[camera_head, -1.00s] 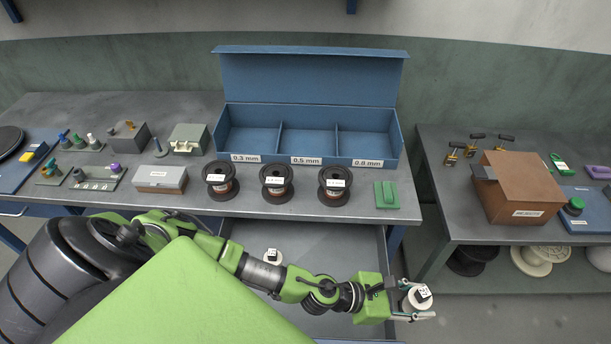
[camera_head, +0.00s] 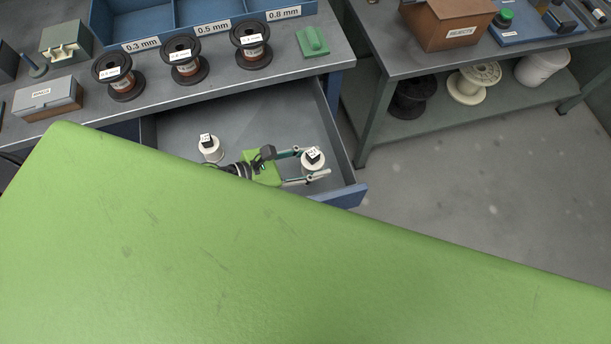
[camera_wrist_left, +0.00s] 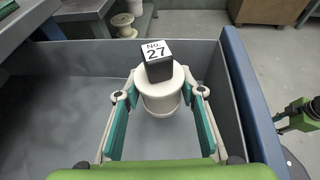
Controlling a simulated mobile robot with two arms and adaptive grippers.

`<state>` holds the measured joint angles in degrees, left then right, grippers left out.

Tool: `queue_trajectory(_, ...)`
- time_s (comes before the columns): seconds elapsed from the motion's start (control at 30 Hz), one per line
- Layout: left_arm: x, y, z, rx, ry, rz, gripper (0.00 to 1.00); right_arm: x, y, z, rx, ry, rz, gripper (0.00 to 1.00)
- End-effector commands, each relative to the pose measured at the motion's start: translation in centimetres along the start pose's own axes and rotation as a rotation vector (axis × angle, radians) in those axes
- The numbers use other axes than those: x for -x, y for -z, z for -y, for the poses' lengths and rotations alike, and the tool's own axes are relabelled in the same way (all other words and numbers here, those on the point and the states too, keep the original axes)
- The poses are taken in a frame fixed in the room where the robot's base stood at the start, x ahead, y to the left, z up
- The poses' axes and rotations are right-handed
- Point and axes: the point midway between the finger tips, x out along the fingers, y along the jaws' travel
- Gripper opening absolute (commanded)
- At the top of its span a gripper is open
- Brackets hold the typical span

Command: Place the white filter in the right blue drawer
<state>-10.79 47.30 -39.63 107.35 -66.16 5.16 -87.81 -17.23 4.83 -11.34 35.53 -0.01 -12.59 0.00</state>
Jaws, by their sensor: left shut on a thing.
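The white filter (camera_head: 313,166) is a short white cylinder with a black and white tag on top, reading 27 in the left wrist view (camera_wrist_left: 160,95). My left gripper (camera_head: 308,166) is shut on it, one finger on each side. It is over the right part of the open drawer (camera_head: 347,196), near the front panel, which shows blue in the left wrist view (camera_wrist_left: 243,90). Whether the filter touches the drawer floor I cannot tell. A second white filter (camera_head: 210,149) stands in the drawer to the left.
Dark spools (camera_head: 251,48) and a green block (camera_head: 312,42) stand on the bench above the drawer. A second table (camera_head: 375,65) with a brown box (camera_head: 447,24) is to the right. The grey drawer floor between the filters is partly hidden by my arm.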

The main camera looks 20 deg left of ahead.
Motion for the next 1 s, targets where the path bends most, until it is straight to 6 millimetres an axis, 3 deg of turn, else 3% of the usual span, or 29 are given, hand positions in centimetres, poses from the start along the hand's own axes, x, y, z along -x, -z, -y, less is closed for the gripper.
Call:
queue_trajectory(0.03, 0.1, 1.0, 0.0, 0.004, -0.001, -0.001, 0.13, -0.8, 0.0, 0.1, 0.0, 0.001, 0.0, 0.34)
queue_trajectory(0.33, 0.8, 2.9, -0.4, 0.004, -0.002, 0.0, 0.13, -1.7, 0.0, 0.9, -0.002, 0.009, -0.002, 0.34)
queue_trajectory(0.53, -0.3, 5.0, -0.4, 0.004, -0.003, 0.002, 0.13, -1.9, 0.0, 0.9, -0.001, 0.01, -0.002, 0.34)
queue_trajectory(1.0, -0.6, 5.8, -0.4, 0.001, 0.0, 0.001, 0.13, -2.5, -0.1, 0.5, 0.001, 0.005, -0.001, 0.34)
